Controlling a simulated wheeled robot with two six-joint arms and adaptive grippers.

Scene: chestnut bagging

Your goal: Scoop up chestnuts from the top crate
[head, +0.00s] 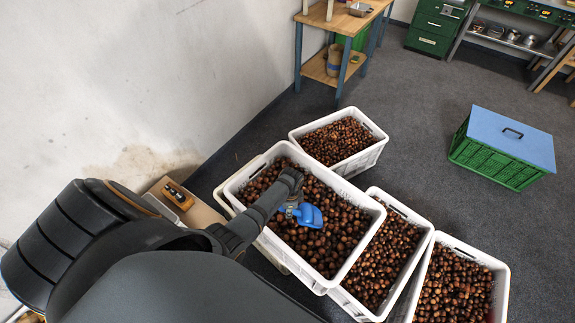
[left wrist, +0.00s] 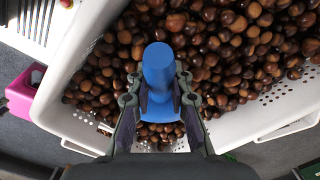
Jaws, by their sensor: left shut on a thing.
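The top crate (head: 236,191) is white and perforated, full of brown chestnuts (head: 332,243), and sits higher than the crates around it. My left gripper (head: 290,205) reaches in over it from the left and is shut on a blue scoop (head: 309,215). In the left wrist view the gripper (left wrist: 160,105) has its fingers on both sides of the blue scoop (left wrist: 158,68), over the chestnuts (left wrist: 215,50) and near the white crate wall (left wrist: 62,118). Whether the scoop holds chestnuts is hidden. My right gripper is not in view.
More white crates of chestnuts stand behind (head: 369,157) and to the right (head: 497,292). A green crate with a blue lid (head: 513,137) is on the floor at right. A wooden table (head: 335,22) stands at the back. A pale wall (head: 120,90) bounds the left side.

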